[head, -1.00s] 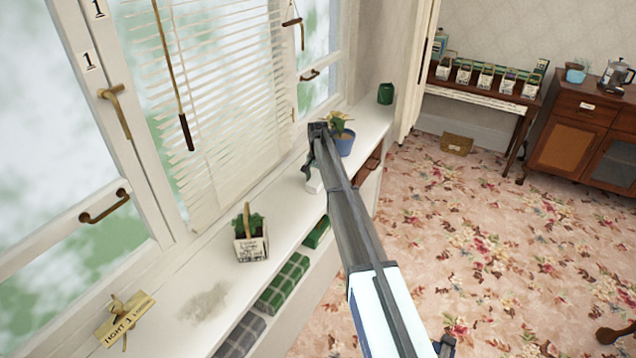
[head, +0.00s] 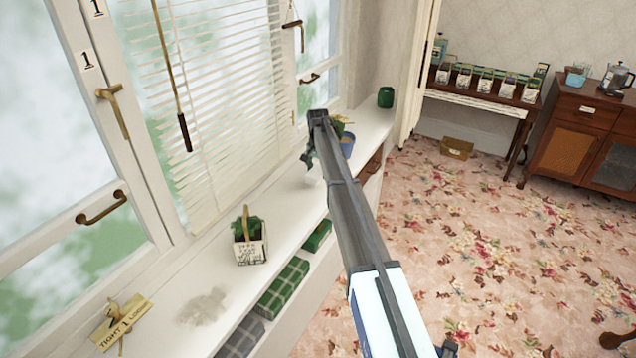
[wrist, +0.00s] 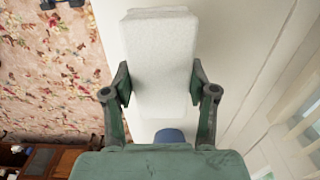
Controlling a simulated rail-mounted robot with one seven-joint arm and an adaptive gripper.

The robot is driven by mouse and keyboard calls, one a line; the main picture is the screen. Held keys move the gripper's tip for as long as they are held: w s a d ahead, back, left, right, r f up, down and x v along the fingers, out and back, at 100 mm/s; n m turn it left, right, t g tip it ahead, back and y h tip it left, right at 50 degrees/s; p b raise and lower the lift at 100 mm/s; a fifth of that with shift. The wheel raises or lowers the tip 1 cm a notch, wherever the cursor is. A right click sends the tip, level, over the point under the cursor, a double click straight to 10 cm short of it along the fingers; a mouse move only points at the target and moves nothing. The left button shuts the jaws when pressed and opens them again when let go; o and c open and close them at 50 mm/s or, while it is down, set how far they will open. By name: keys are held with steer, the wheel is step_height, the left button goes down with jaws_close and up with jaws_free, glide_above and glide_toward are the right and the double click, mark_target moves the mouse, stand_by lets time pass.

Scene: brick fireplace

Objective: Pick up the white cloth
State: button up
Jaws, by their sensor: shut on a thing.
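The white cloth (wrist: 160,65) looks like a thick folded block in the wrist view. It lies between the two fingers of my gripper (wrist: 160,95), which is shut on its sides. In the head view my gripper (head: 308,161) is over the far half of the white window sill (head: 285,210). Only a small part of the cloth (head: 313,179) shows below the fingers there; my arm hides the rest. I cannot tell whether the cloth touches the sill.
A blue pot with a plant (head: 347,145) stands just beyond my gripper, partly hidden by my arm. A green jar (head: 385,97) is at the sill's far end. Window blinds (head: 215,110) hang at left.

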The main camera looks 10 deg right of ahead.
mark_target(318, 170)
step_height(318, 170, up, 14)
steer(key=b, duration=0.2)
steer(key=shift+r+b, duration=0.15)
steer(key=shift+b, duration=0.25)
